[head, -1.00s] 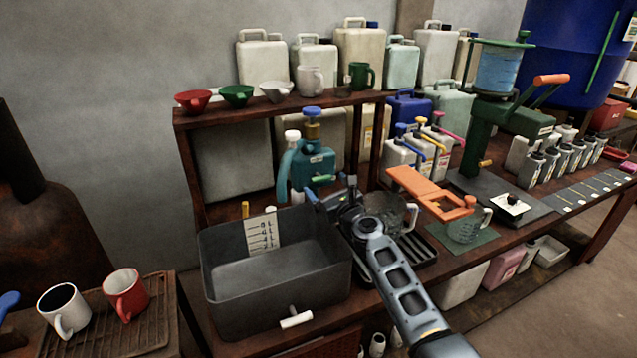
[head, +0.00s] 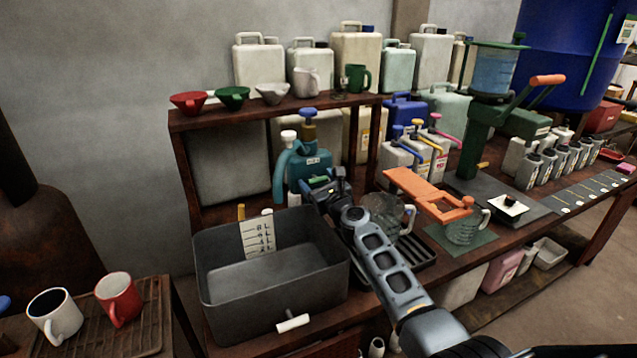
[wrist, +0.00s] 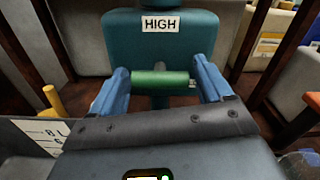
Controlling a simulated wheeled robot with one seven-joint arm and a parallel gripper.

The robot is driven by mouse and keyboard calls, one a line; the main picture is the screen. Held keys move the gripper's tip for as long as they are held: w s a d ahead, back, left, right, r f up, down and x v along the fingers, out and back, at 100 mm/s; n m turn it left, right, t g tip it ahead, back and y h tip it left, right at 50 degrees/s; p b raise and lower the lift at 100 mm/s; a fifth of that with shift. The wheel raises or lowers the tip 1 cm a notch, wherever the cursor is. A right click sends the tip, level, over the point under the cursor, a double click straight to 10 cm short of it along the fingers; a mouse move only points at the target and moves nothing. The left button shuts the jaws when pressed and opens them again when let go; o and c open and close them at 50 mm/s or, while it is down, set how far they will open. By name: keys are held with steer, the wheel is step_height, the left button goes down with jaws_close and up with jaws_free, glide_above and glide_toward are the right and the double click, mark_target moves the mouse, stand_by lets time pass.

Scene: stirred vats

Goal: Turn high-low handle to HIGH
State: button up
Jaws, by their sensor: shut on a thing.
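The teal dispenser (head: 296,172) stands on the bench behind the grey basin, with a blue knob on top and a curved spout on its left. In the wrist view its teal body (wrist: 190,30) carries a white HIGH label (wrist: 164,24). Below the label is a short green handle (wrist: 158,84), lying level. My gripper (wrist: 163,82) has its blue fingers at the two ends of this handle and is shut on it. In the head view my gripper (head: 322,186) is in front of the dispenser and covers its lower part.
The grey basin (head: 215,291) with a litre scale is left of my arm. Funnels and mugs line the shelf above.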

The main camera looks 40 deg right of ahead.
steer(key=c, duration=0.4)
steer(key=shift+n, duration=0.4)
steer(key=n+b, duration=0.1)
steer(key=n, duration=0.1)
steer(key=shift+f+n, duration=0.1)
steer(key=shift+n, duration=0.3)
steer(key=n+b, duration=0.1)
steer(key=n, duration=0.3)
steer(key=shift+n+b, duration=0.3)
steer(key=shift+b, duration=0.1)
steer(key=n+b, duration=0.2)
steer(key=n, duration=0.3)
steer(key=shift+f+b, duration=0.1)
steer(key=shift+b, duration=0.2)
steer(key=n+b, duration=0.2)
steer(key=n, duration=0.2)
steer(key=shift+n, duration=0.3)
